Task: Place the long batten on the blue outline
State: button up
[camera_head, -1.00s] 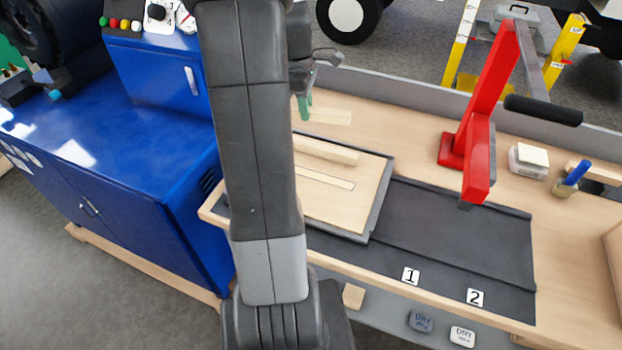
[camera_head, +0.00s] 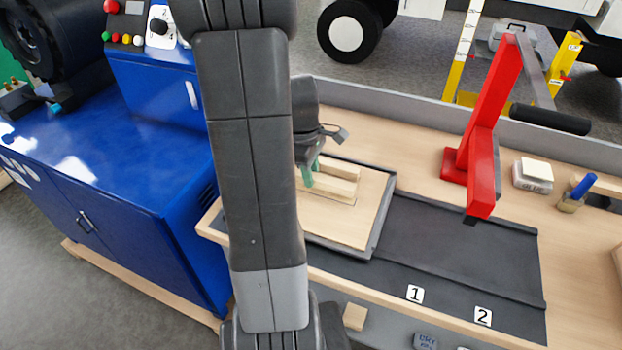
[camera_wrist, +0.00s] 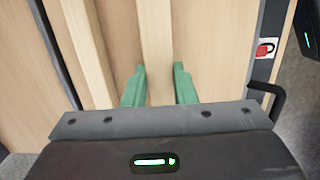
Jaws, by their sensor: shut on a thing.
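My gripper (camera_head: 308,176) has green fingers and is shut on a pale wooden batten (camera_head: 330,186). In the wrist view the green fingers (camera_wrist: 160,86) stand on both sides of this batten (camera_wrist: 155,40). It is low over the pale board in the dark-edged tray (camera_head: 376,225); I cannot tell whether it touches. A second pale batten (camera_head: 340,168) lies on the board beside it, roughly parallel, and shows left of it in the wrist view (camera_wrist: 86,50). A thin outlined strip shows at the held batten's near edge. My arm hides the left ends, and I see no clear blue outline.
A red press (camera_head: 483,140) with a black handle stands right of the tray. A dark mat (camera_head: 440,240) with labels 1 and 2 lies between, mostly clear. A blue cabinet (camera_head: 120,170) is at left. A small box (camera_head: 532,175) and blue-topped item (camera_head: 578,192) are at right.

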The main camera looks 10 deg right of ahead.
jog(key=shift+f, duration=1.15)
jog(key=shift+f, duration=0.1)
jog(key=o, duration=1)
jog(key=r, duration=0.8)
jog(key=w+a+r, duration=0.1)
jog(key=r, duration=0.3)
jog(key=shift+a+r, duration=0.1)
